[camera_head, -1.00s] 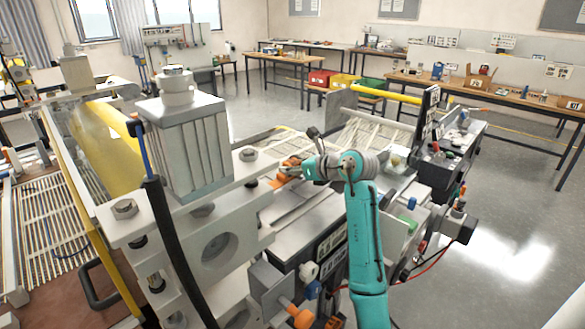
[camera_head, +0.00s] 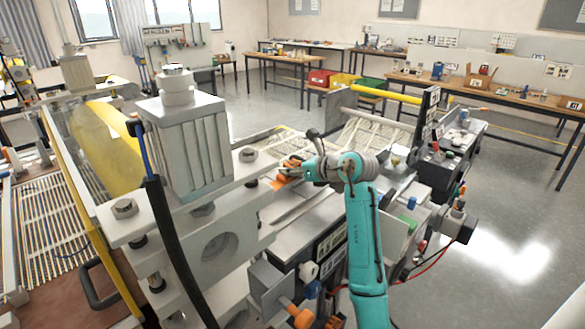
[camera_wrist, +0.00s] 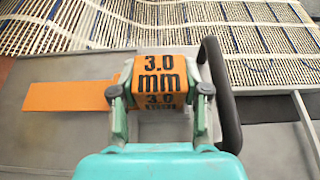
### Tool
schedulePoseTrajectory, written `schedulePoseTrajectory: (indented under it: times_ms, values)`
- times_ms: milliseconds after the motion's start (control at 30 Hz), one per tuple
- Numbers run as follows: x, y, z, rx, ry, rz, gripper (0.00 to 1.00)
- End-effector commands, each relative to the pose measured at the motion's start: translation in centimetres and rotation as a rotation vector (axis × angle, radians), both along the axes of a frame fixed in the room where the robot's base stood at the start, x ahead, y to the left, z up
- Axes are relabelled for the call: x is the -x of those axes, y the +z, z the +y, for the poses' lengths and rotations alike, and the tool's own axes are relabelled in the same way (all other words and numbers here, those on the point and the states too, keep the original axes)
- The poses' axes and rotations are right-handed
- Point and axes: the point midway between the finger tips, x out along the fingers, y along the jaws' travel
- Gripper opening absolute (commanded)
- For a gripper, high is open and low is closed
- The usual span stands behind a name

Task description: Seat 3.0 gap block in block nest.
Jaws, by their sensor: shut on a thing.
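The orange 3.0 mm gap block (camera_wrist: 160,80) is between the two fingers of my gripper (camera_wrist: 160,100) in the wrist view, with its black "3.0 mm" marking facing the camera. My gripper is shut on it. In the head view my gripper (camera_head: 292,172) is small, over the grey machine bed beside the large roller frame, and the block is hard to tell apart there. I cannot make out the block nest for certain, nor whether the block touches the surface.
A black curved handle (camera_wrist: 221,90) stands close to the right finger. Woven mesh (camera_wrist: 265,55) lies beyond the grey plate. In the head view the roller frame's white plate (camera_head: 185,195) and tall grey housing (camera_head: 185,140) rise left of my arm.

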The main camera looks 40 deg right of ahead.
Motion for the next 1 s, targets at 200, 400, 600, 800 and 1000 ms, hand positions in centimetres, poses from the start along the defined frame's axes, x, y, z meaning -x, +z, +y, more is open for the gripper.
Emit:
schedulePoseTrajectory:
  times_ms: [200,400,600,800,1000]
  values:
    - [0.0,-0.5,0.0,0.000,0.000,0.000,0.02]
    - [0.0,-0.9,0.0,0.000,0.000,-0.001,0.02]
    - [0.0,-1.3,0.0,0.000,0.000,-0.001,0.02]
    - [0.0,-1.7,0.0,0.000,0.000,0.000,0.56]
    - [0.0,-1.7,0.0,-0.001,-0.001,0.001,0.75]
